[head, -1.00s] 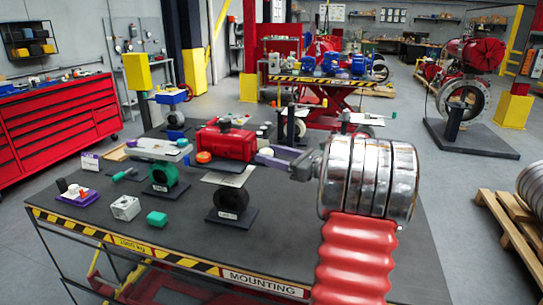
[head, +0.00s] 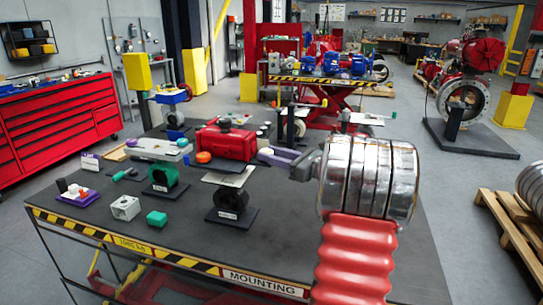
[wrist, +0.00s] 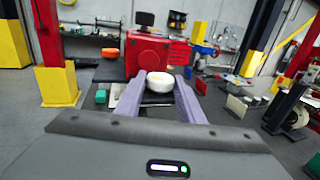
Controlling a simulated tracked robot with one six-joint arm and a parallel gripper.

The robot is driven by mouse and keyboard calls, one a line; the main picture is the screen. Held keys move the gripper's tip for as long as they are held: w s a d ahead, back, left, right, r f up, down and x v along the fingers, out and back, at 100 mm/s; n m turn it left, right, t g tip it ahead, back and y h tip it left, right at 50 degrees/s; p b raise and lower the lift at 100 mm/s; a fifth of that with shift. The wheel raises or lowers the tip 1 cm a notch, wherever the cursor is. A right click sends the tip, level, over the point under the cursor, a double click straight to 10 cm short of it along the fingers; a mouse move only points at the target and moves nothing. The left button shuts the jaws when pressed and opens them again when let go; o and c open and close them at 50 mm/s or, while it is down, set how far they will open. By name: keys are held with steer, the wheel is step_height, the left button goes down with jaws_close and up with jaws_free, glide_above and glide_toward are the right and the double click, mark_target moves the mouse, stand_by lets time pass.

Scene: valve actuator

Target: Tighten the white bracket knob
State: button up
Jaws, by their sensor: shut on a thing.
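My gripper (head: 270,156) has purple fingers and is above the table, to the right of the red actuator box (head: 226,142). It is shut on a white knob (wrist: 160,85), which sits between the fingertips in the wrist view. The knob also shows at the fingertips in the head view (head: 265,151). Whether the knob touches anything underneath is hidden. A pale bracket plate (head: 229,177) lies on a dark valve stand left of and below the gripper. The red box is straight ahead in the wrist view (wrist: 146,54).
An orange cap (head: 204,157) is beside the red box. A green valve (head: 163,175), a grey block (head: 125,208) and a green block (head: 157,218) stand on the dark table to the left. The table front is clear at the right.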

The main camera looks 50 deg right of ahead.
steer(key=shift+a+h, duration=0.1)
steer(key=shift+h, duration=0.2)
steer(key=shift+m+h, duration=0.6)
steer(key=o, duration=1.1)
steer(key=shift+c, duration=0.2)
steer(key=s+d, duration=0.1)
steer(key=s, duration=1.3)
